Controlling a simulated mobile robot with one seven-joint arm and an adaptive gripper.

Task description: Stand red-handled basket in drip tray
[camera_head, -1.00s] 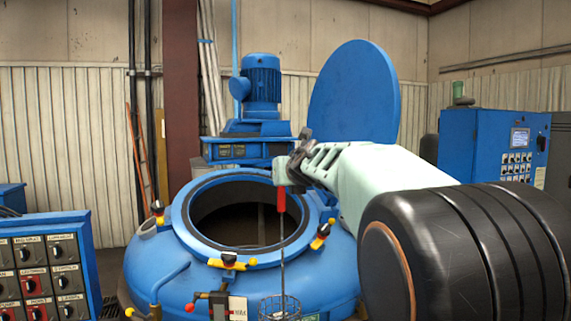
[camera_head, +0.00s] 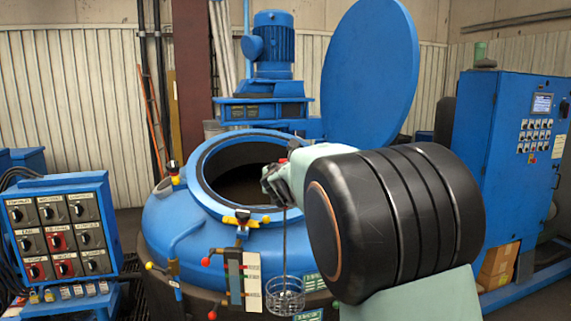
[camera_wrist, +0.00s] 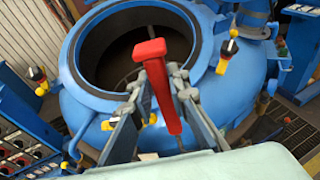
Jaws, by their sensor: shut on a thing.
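The red-handled basket hangs from my gripper (camera_head: 272,183) in the head view. Its wire bowl (camera_head: 285,295) hangs low in front of the blue furnace, at the end of a long thin rod. In the wrist view my gripper (camera_wrist: 158,92) is shut on the red handle (camera_wrist: 160,85), with the finger pads on both sides of it. The handle's T-shaped top stands above the fingers. In the head view my wrist hides most of the handle. The drip tray is not visible in either view.
The round blue furnace (camera_head: 165,225) stands open, its mouth dark and its lid (camera_head: 370,65) raised behind. Yellow-handled clamps (camera_head: 240,221) and valves jut from its rim and front. A switch panel (camera_head: 58,235) stands left, a blue control cabinet (camera_head: 510,150) right.

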